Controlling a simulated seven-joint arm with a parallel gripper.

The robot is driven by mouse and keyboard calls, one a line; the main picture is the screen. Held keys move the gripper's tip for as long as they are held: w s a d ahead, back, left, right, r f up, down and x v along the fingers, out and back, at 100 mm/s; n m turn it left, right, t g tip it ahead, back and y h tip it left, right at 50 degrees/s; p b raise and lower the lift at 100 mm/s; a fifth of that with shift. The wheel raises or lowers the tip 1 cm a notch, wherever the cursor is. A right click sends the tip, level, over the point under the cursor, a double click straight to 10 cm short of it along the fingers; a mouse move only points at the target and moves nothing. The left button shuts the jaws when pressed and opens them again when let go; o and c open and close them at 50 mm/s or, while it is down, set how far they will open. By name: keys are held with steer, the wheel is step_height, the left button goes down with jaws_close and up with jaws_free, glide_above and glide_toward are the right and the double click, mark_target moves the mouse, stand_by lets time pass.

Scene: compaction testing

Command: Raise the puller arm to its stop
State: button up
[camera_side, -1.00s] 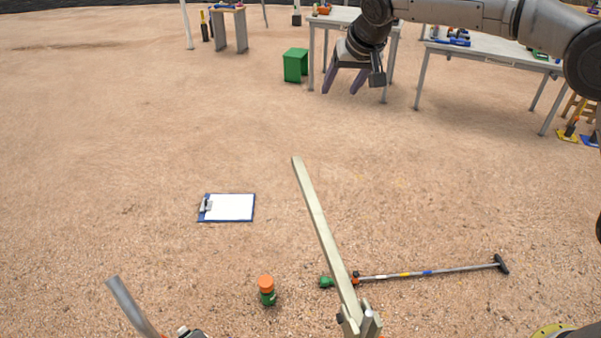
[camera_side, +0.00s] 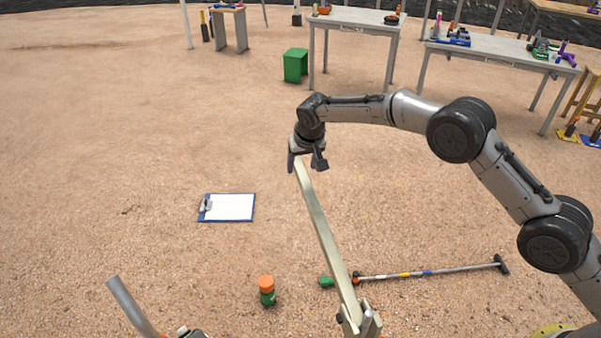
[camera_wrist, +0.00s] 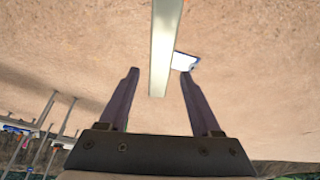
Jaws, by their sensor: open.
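The puller arm (camera_side: 325,236) is a long pale bar in the side view. It slants up and left from a bracket (camera_side: 361,319) at the bottom edge. My gripper (camera_side: 298,162) is at the bar's far upper end, with one finger showing left of it. In the wrist view the bar (camera_wrist: 165,45) comes down from the top, its end lying between the two spread fingers of my gripper (camera_wrist: 160,80). The fingers are open, with a gap on each side of the bar. Contact cannot be told.
A clipboard (camera_side: 229,207) lies on the sandy ground left of the bar. A green bottle with an orange cap (camera_side: 267,291) stands near its base. A long rod with a T-end (camera_side: 440,271) lies to the right. Tables (camera_side: 355,20) and a green box (camera_side: 296,65) stand behind.

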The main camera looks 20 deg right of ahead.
mark_target(301, 170)
steer(key=shift+x, duration=2.5)
jaws_close()
